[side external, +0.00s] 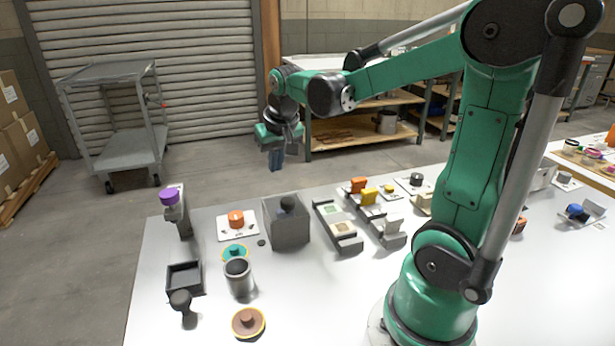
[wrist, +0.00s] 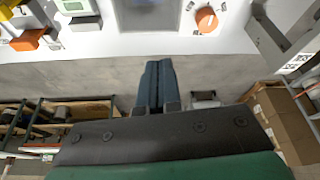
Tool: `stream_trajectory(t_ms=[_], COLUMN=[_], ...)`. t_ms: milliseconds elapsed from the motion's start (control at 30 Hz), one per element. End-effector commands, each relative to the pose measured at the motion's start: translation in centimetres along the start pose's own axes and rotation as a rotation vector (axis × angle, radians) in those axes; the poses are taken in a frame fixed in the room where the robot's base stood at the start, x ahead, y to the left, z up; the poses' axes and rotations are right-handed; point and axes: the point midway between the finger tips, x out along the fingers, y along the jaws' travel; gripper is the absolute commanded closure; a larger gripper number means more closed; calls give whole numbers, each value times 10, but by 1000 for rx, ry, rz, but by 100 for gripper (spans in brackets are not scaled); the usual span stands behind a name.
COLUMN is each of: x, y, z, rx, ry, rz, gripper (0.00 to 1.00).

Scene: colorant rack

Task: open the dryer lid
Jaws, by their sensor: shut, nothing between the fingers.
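A grey box (side external: 290,233) with a dark rounded knob (side external: 287,204) at its top stands near the far edge of the white table in the side view. It looks like the dryer, but I cannot be sure; its lid is not clearly distinguishable. A flat grey surface at the top of the wrist view (wrist: 150,14) appears to be the same box. My gripper (side external: 276,167) hangs in the air above and beyond the table's far edge, apart from the box. Its blue fingers (wrist: 158,66) are together, pointing toward the box in the wrist view, with nothing between them.
An orange knob on a white plate (side external: 236,220) is left of the box. A purple-topped stand (side external: 174,209) is further left. A grey tray with a green display (side external: 334,211) is to the right. A metal cup (side external: 239,279) and dark square tray (side external: 184,265) stand nearer.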

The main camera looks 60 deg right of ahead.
Motion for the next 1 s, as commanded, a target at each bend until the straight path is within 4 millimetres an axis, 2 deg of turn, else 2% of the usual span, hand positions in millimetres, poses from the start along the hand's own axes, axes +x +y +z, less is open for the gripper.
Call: stream_trajectory(t_ms=[100,367,700,1000], x=[20,53,40,38], y=[0,0,0,0], z=[0,0,33,38], rx=[0,0,-1,-1], ry=[0,1,1,1], rz=[0,-1,-2,-2], gripper=[100,100,100,100])
